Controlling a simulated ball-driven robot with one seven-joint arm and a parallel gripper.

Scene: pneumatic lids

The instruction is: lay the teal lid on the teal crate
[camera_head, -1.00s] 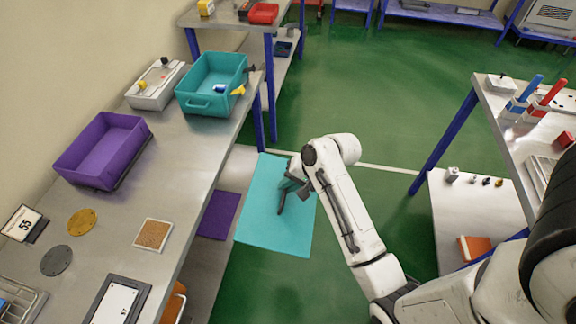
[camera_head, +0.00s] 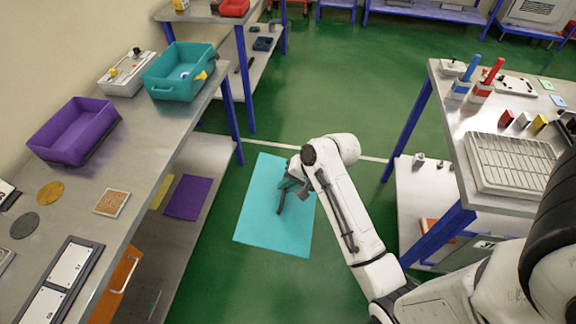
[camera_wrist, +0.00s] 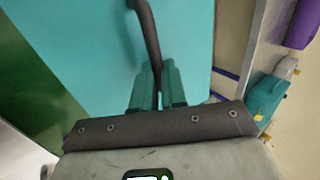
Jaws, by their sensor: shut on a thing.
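The teal lid (camera_head: 262,225) is a flat sheet held in the air over the green floor in the head view, right of the left bench. My gripper (camera_head: 287,192) is shut on the lid's dark handle. In the wrist view the lid (camera_wrist: 80,40) fills much of the picture, and the gripper (camera_wrist: 157,75) closes on the curved dark handle (camera_wrist: 146,25). The teal crate (camera_head: 172,88) stands open at the far end of the left bench, apart from the lid. Small yellow and blue items show at its inside and right rim. It also appears in the wrist view (camera_wrist: 265,97).
The purple crate (camera_head: 70,140) stands on the left bench (camera_head: 150,140), nearer than the teal crate. A grey box (camera_head: 126,75) stands beside the teal crate. A purple sheet (camera_head: 188,197) lies on the lower shelf. The right bench (camera_head: 450,110) holds a rack (camera_head: 510,163). Green floor lies between the benches.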

